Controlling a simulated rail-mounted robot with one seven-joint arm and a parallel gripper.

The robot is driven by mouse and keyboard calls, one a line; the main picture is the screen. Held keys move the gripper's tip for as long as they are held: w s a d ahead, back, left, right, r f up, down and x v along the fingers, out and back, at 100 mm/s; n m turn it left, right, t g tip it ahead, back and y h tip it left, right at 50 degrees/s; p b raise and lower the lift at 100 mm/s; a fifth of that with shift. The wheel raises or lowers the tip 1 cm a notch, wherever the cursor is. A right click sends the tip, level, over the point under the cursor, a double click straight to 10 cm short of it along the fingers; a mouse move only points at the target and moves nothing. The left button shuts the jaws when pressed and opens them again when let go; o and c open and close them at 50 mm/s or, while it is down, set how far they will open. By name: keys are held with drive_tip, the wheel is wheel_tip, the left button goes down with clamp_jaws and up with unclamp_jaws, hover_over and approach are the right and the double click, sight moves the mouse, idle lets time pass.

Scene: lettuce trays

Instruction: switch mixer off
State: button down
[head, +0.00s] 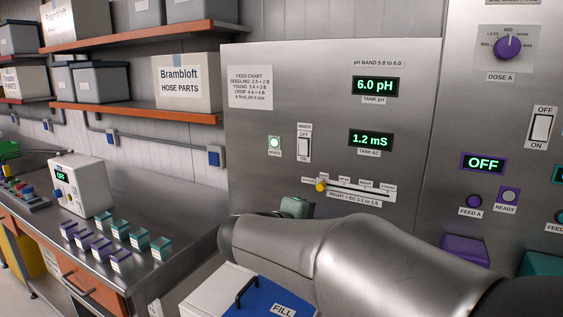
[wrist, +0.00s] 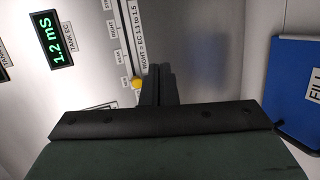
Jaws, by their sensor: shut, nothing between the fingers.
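A white rocker switch (head: 303,144) is on the steel panel, with ON marked at its lower end and a small label above. A lit green lamp (head: 274,143) is just left of it; its small label is hard to read. A larger OFF/ON rocker (head: 540,128) is on the right-hand panel. In the wrist view, my gripper (wrist: 157,72) is shut and empty, its dark fingertips close to the yellow slider knob (wrist: 138,83). I cannot tell whether they touch it. In the head view, my arm hides the fingers, and my wrist is below the rocker and slider.
A slider scale with a yellow knob (head: 320,185) is below the rocker. Displays show 6.0 pH (head: 375,87) and 1.2 mS (head: 371,140). A bin with a blue FILL lid (head: 265,300) stands below. Purple and teal blocks (head: 120,228) and a white device (head: 82,185) stand on the left bench.

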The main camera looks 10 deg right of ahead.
sight(304, 143)
drive_tip(key=w+a+r+n+t, duration=0.2)
drive_tip(key=w+a+r+t, duration=0.4)
drive_tip(key=a+r, duration=0.2)
drive_tip(key=shift+w+a+r+n+h+b, duration=0.25)
drive_tip(key=shift+r+n+h+b, duration=0.1)
drive_tip(key=shift+r, duration=0.4)
drive_tip(key=p+x, duration=0.4)
drive_tip(key=x, duration=1)
drive_tip(key=shift+r, duration=0.1)
